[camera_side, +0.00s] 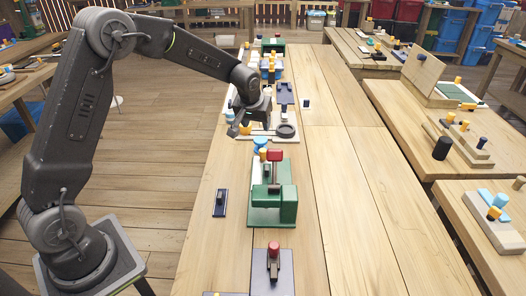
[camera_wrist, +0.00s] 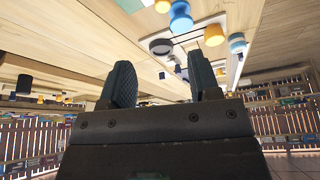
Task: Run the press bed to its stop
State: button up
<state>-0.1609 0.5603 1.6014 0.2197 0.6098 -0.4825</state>
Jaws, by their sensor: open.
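A green press-like fixture (camera_side: 273,203) stands on the middle table, with a red knob (camera_side: 275,155) on its top. I cannot tell which part of it is the bed or where the bed sits in its travel. The dark ring also shows there (camera_wrist: 161,46), beyond the fingertips.
A dark plate with an upright handle (camera_side: 220,202) lies left of the fixture, and a red-knobbed dark fixture (camera_side: 273,268) stands nearer. The table's right side is mostly clear. More fixtures crowd the far end.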

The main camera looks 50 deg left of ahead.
aim_at(263, 150)
jog(key=x, duration=1.8)
jog(key=shift+w+a+r, duration=0.1)
jog(key=shift+w+a, duration=0.1)
jog(key=shift+a, duration=0.05)
jog(key=shift+c, duration=0.3)
jog(key=c, duration=0.9)
jog(key=shift+o, duration=0.2)
jog(key=s+d, duration=0.5)
jog(key=shift+s+d, duration=0.1)
jog(key=shift+d, duration=0.05)
jog(key=o, duration=0.9)
